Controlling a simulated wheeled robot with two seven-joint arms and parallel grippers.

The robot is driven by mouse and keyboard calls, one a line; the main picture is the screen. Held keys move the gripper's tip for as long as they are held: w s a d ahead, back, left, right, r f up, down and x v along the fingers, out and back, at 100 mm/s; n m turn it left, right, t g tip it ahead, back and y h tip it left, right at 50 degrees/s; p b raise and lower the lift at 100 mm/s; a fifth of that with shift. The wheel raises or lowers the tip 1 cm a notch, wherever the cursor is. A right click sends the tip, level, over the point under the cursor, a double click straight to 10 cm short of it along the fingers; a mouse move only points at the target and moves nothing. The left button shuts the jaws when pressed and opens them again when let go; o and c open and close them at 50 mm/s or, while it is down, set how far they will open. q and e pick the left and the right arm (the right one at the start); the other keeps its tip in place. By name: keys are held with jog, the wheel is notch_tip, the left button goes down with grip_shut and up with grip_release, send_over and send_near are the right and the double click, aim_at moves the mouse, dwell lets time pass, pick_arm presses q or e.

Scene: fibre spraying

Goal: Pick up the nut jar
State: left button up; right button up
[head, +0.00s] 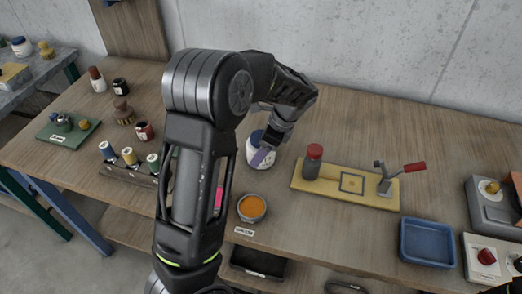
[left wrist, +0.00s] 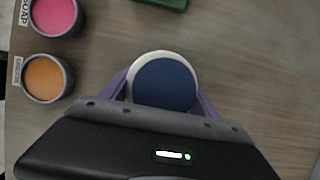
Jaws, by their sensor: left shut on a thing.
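A white jar with a dark blue lid (head: 256,137) stands at the middle of the wooden table, below my left arm; I take it to be the nut jar, but its label is not readable. In the left wrist view I see the blue lid (left wrist: 165,83) and white rim from above. My left gripper (head: 262,156) has its purple fingers on either side of the jar, shut on it. The jar looks upright; I cannot tell whether it is lifted off the table. Part of it is hidden by the fingers. My right gripper is not in view.
An orange-filled bowl (head: 252,207) stands in front of the jar, and a pink-filled bowl (left wrist: 54,15) is partly behind my arm. A yellow board (head: 330,190) with a red-capped bottle (head: 312,162) and lever is to the right. A blue tray (head: 427,243) stands further right.

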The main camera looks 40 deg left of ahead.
aim_at(254, 135)
pick_arm(q)
jog(key=c, duration=1)
notch_tip(254, 135, up, 10)
jog(key=shift+r+b, duration=0.1)
jog(key=shift+b, duration=0.55)
